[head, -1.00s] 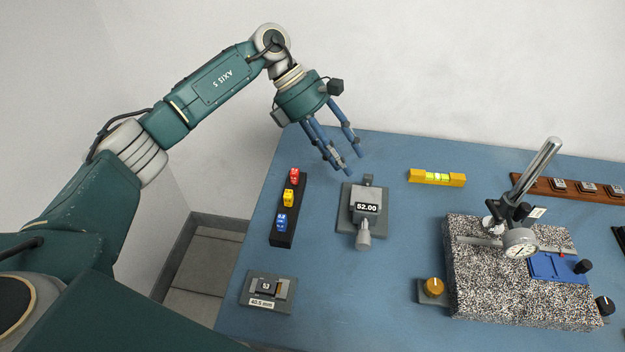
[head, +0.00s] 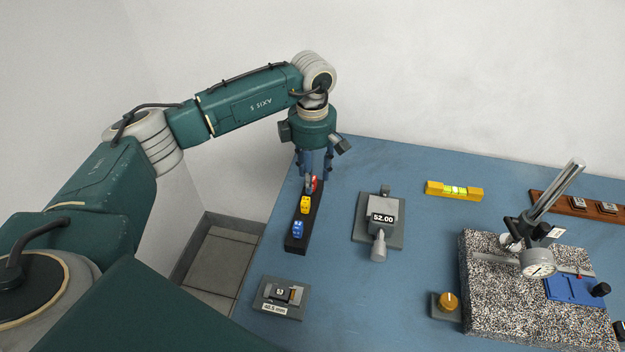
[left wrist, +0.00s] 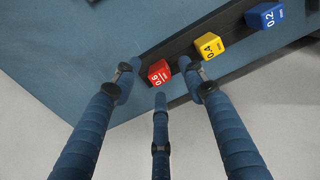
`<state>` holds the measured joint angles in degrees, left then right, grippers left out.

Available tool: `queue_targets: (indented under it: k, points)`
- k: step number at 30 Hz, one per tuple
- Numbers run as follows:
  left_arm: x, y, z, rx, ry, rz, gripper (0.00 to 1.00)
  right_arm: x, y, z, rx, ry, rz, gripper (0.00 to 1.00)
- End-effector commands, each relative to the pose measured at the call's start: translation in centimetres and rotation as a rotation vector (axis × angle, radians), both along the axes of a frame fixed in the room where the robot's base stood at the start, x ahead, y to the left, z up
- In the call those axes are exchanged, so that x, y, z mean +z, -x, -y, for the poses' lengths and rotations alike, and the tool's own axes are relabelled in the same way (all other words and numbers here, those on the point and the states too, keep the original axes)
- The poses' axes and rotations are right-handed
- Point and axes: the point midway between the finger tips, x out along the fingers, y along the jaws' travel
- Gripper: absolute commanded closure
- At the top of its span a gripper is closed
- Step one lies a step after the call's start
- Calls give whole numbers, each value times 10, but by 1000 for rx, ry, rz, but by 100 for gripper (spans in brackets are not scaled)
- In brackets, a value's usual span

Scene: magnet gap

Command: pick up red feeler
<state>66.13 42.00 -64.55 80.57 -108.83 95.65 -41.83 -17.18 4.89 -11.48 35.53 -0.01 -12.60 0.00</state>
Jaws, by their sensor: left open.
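The red feeler (head: 313,184) is a small red block marked 0.6 in the left wrist view (left wrist: 159,73). It sits at the far end of a dark rack (head: 296,243), in line with a yellow feeler (head: 305,204) and a blue feeler (head: 298,229). My left gripper (head: 314,178) is over the far end of the rack, pointing down. Its blue fingers (left wrist: 155,78) are spread open around the red feeler, which lies between their tips. The fingers partly cover the red feeler in the head view. Contact cannot be told. My right gripper is not in view.
A small grey block holder (head: 281,297) lies in front. A yellow level (head: 454,190) and a speckled granite plate (head: 510,310) with a dial stand are farther right.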

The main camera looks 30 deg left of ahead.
Motion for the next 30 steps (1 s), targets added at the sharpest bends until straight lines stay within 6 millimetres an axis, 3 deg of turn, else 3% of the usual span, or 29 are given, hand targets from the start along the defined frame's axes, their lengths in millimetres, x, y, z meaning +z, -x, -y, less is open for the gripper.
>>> queue_targets:
  k: [5, 12, 13, 18, 30]
  points:
    - [-19, 0, 0, 2, 0, -1, 58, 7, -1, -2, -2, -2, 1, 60]
    - [-22, -1, 0, 1, 1, 1, 58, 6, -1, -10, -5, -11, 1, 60]
    - [-22, -1, 0, 1, 1, 1, 60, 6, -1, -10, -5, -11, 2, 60]
    - [-22, -1, 0, 1, 1, 1, 94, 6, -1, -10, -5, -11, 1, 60]
    - [-20, -1, 0, 1, 1, 1, 96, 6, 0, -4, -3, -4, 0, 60]
